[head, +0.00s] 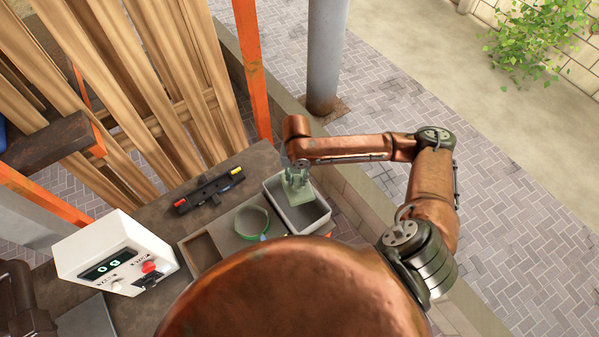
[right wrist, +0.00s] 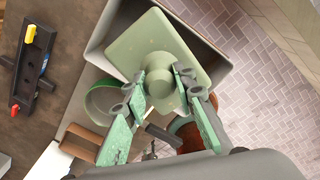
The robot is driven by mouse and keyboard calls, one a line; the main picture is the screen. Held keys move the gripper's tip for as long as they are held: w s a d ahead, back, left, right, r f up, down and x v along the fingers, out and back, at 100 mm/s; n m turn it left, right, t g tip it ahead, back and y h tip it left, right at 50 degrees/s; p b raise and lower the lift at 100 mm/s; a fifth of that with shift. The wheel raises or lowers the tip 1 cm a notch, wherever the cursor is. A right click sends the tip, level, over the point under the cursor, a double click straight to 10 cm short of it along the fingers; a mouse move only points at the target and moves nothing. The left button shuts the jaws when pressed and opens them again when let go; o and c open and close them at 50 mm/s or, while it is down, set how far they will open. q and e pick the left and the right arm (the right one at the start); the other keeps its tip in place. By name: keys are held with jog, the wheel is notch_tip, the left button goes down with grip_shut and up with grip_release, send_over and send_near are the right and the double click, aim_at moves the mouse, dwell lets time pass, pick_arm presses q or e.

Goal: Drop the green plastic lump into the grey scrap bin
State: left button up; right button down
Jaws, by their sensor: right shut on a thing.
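The pale green plastic lump (head: 299,190) is a flat square slab with a round knob. My right gripper (head: 296,168) is shut on the knob; the right wrist view shows both fingers (right wrist: 162,92) closed on it and the slab (right wrist: 150,45) beyond them. The grey scrap bin (head: 318,215) is an open rectangular box on the bench. In the head view the lump lies over the bin's opening, toward its far left part. In the right wrist view it hides much of the bin (right wrist: 212,68). I cannot tell how far below the rim it is. My left gripper is not in view.
A black bar tool (head: 208,191) and a white control box (head: 115,252) with a red knob stand farther left. An orange post (head: 250,65) and leaning planks (head: 130,75) rise behind the bench.

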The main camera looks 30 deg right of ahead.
aim_at(299, 186)
jog(key=shift+d+r+n+p, duration=0.15)
jog(key=shift+n+p, duration=0.1)
jog(key=shift+n, duration=0.35)
jog(key=shift+d+n+p, duration=0.15)
jog(key=shift+n+p, duration=0.05)
jog(key=shift+n, duration=0.4)
jog(key=shift+d+n, duration=0.15)
jog(key=shift+n, duration=0.35)
notch_tip(299, 186, down, 6)
jog(key=b, duration=0.7)
jog(key=c, duration=1.5)
grip_release()
